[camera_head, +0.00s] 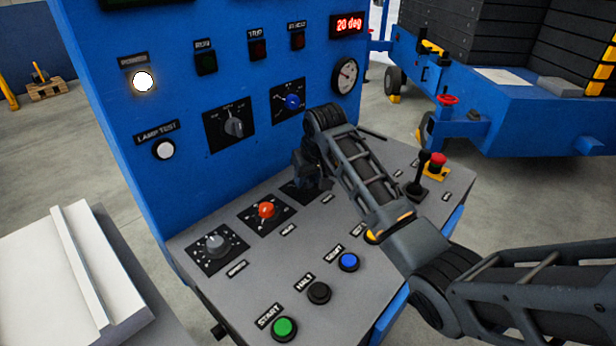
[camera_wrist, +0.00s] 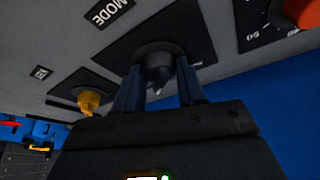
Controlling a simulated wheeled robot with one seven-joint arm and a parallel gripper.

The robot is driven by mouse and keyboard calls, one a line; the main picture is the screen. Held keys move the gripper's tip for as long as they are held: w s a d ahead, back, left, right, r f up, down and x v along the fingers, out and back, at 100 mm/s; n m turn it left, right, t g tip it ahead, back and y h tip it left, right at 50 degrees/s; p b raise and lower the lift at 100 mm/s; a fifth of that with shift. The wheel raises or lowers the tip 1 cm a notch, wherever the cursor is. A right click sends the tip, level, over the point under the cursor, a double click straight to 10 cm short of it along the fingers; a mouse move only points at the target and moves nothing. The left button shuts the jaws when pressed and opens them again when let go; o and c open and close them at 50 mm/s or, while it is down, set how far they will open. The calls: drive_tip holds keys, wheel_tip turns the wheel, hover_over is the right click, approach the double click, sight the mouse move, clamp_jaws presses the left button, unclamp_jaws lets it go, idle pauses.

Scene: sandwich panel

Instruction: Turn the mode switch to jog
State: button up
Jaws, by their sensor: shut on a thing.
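The mode switch is a dark round knob (camera_wrist: 155,58) on a black square plate (camera_wrist: 200,45), beside a label reading MODE (camera_wrist: 108,13) in the wrist view. My gripper (camera_wrist: 160,90) has its two fingers on either side of the knob and is shut on it. A small light pointer mark shows on the knob between the fingers. In the head view my gripper (camera_head: 312,178) points down at the sloped console and hides most of the switch; part of its black plate (camera_head: 298,194) shows. I cannot read the position marks, so I cannot tell which mode it points to.
An orange knob (camera_head: 266,210) and a grey knob (camera_head: 215,243) are left of my gripper on the console. A black lever (camera_head: 419,175) and a red emergency button (camera_head: 437,160) stand to the right. Green, black and blue buttons line the front. The blue upright panel is close behind.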

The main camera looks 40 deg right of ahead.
drive_tip(key=shift+r, duration=0.1)
drive_tip(key=n+p, duration=0.1)
drive_tip(key=n, duration=0.1)
drive_tip(key=n+y+p, duration=0.1)
drive_tip(key=p, duration=0.1)
drive_tip(key=shift+d+n+y, duration=0.15)
drive_tip(key=shift+n+y, duration=0.15)
drive_tip(key=shift+n, duration=0.1)
drive_tip(key=n+y, duration=0.1)
drive_tip(key=n, duration=0.3)
drive_tip(key=shift+d+n+y+p, duration=0.15)
drive_tip(key=shift+n+y+p, duration=0.15)
drive_tip(key=shift+y+p, duration=0.1)
drive_tip(key=n+y+b, duration=0.1)
drive_tip(key=n, duration=0.3)
drive_tip(key=shift+w+g, duration=0.15)
drive_tip(key=shift+g, duration=0.25)
drive_tip(key=shift+w+d+n+g+y+b, duration=0.1)
drive_tip(key=shift+n+g+y+b, duration=0.45)
drive_tip(key=shift+n, duration=0.8)
drive_tip(key=shift+n+g+y+b, duration=0.15)
drive_tip(key=shift+n+g+b, duration=0.2)
drive_tip(key=shift+n+b, duration=0.75)
drive_tip(key=shift+n, duration=0.45)
drive_tip(key=o, duration=1)
